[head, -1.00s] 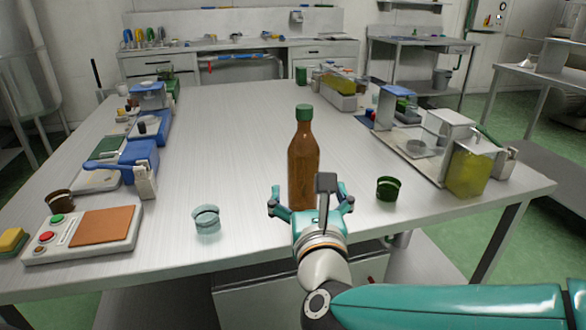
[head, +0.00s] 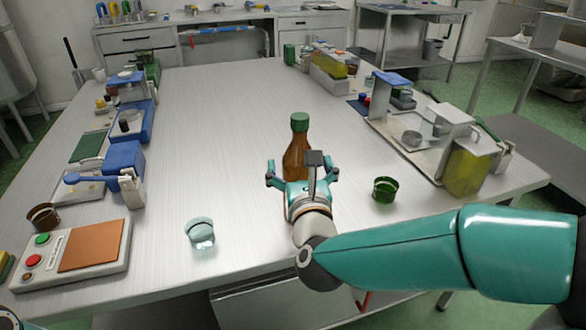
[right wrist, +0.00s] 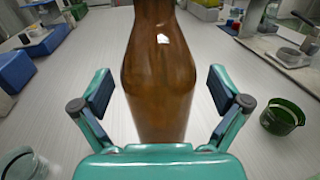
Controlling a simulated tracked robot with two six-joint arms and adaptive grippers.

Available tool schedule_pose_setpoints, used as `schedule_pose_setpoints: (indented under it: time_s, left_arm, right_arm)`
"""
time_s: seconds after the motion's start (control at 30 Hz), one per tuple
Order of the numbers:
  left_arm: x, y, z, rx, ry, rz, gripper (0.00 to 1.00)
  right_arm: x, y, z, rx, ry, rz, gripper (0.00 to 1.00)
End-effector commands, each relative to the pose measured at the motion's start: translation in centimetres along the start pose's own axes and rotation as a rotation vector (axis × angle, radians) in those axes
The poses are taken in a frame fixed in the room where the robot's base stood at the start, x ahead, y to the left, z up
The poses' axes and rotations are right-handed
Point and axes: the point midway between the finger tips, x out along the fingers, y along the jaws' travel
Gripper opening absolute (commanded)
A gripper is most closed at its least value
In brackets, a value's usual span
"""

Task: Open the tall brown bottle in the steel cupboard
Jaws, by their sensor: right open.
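The tall brown bottle (head: 296,152) with a green cap (head: 300,122) stands upright on the steel table (head: 230,110), not in a cupboard. My right gripper (head: 302,172) is open just in front of it and hides its lower part. In the right wrist view the bottle body (right wrist: 158,85) stands ahead of the palm, between the lines of the two spread fingers (right wrist: 159,88). Clear gaps show on both sides, so the fingers do not grip it. The cap is outside the wrist view. My left gripper is not in view.
A green cup (head: 385,190) stands right of the bottle, and a clear glass cup (head: 201,233) stands to the front left. A button panel (head: 75,255) lies at the left edge. A metal tray (head: 400,148) with a yellow-green container (head: 465,168) is at right. The table behind the bottle is clear.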

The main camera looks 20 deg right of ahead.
Motion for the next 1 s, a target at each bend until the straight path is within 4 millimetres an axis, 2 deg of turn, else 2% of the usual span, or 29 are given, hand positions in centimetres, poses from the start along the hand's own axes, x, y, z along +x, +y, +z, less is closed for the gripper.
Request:
schedule_pose_setpoints:
  time_s: [0.23,0.8,1.0]
  left_arm:
    - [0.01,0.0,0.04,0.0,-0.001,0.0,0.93]
    - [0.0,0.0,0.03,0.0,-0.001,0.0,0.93]
    - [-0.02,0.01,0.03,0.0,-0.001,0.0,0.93]
  right_arm:
    - [0.09,0.37,-0.08,0.0,0.0,0.007,0.97]
    - [0.12,0.64,-0.05,0.0,0.0,0.012,0.02]
    - [0.15,0.65,0.28,0.002,-0.008,0.011,0.0]
